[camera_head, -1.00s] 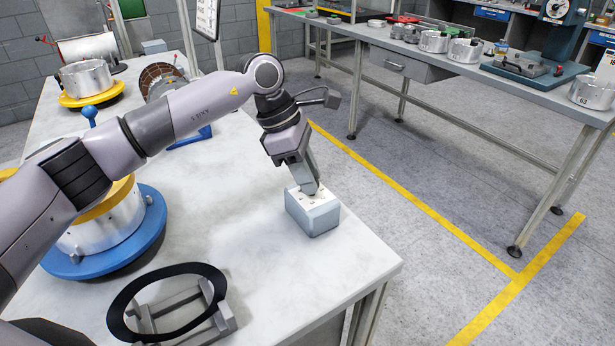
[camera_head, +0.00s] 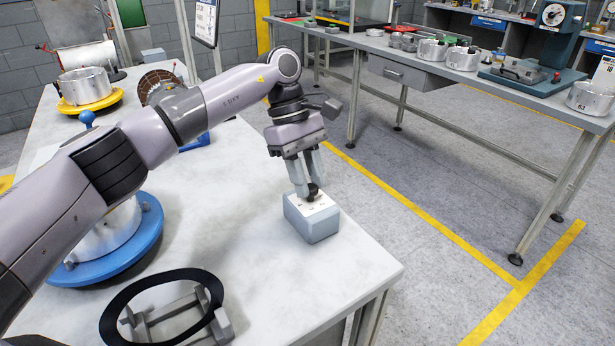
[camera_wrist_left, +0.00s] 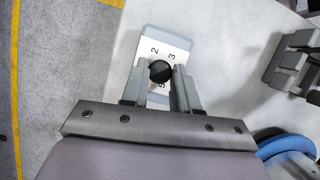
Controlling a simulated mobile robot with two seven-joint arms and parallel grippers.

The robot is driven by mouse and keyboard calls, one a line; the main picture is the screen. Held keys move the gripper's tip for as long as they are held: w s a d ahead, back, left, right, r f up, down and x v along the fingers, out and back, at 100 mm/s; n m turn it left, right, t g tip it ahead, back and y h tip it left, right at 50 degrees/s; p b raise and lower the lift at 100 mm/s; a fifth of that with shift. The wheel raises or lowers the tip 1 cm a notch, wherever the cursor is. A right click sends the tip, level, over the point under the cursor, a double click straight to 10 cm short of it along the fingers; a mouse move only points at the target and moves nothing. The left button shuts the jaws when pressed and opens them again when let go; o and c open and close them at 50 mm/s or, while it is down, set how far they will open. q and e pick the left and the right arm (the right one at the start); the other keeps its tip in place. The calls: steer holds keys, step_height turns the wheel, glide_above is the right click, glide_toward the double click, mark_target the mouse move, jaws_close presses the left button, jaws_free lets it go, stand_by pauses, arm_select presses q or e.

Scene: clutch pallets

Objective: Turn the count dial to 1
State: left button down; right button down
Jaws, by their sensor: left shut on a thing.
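The count dial is a black round knob (camera_head: 312,189) on top of a small grey box (camera_head: 313,222) with a white numbered face, near the right edge of the white table. My left gripper (camera_head: 309,192) comes down on it from above and is shut on the knob, one finger on each side. In the left wrist view the knob (camera_wrist_left: 160,71) sits between the fingertips (camera_wrist_left: 161,74). The numbers 2 and 3 show on the face (camera_wrist_left: 165,45), and another figure is partly covered. The knob's pointer cannot be made out. My right gripper is not in view.
A black ring (camera_head: 110,318) leans on a grey stand (camera_head: 190,320) at the table's front. A blue-based metal drum (camera_head: 150,235) stands at left, partly behind my arm. A second bench (camera_head: 400,52) with metal parts stands across the aisle. The tabletop around the box is mostly clear.

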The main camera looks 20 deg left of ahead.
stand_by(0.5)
arm_select(q)
steer(key=c, duration=0.9)
jaws_free()
steer(key=shift+o, duration=0.2)
steer(key=shift+r, duration=0.1)
steer(key=v, duration=0.7)
